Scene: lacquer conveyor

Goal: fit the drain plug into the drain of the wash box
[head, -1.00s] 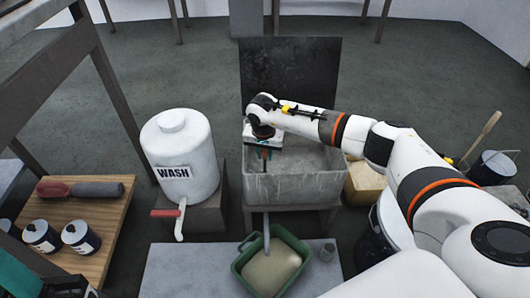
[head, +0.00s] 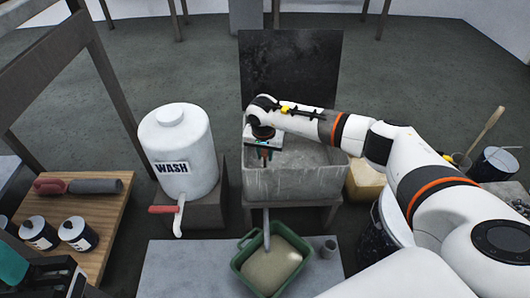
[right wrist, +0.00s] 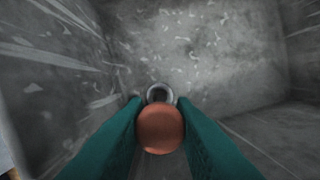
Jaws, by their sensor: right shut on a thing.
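The wash box (head: 310,185) is a grey, open-topped basin on a stand in the middle of the head view. My right gripper (head: 265,153) reaches down inside its left part. In the right wrist view its two green fingers are shut on the drain plug (right wrist: 162,129), a round copper-coloured piece. The drain (right wrist: 160,91) shows as a grey ring just beyond the plug, which partly covers it. I cannot tell whether plug and ring touch. My left gripper (head: 45,280) shows only partly at the lower left, its jaws unclear.
A dark panel (head: 290,70) stands behind the wash box. A white WASH tank (head: 180,140) with a red-handled tap is on its left. A pipe (head: 266,228) runs down to a green tub (head: 245,272). A yellowish block (head: 365,182) and buckets stand right.

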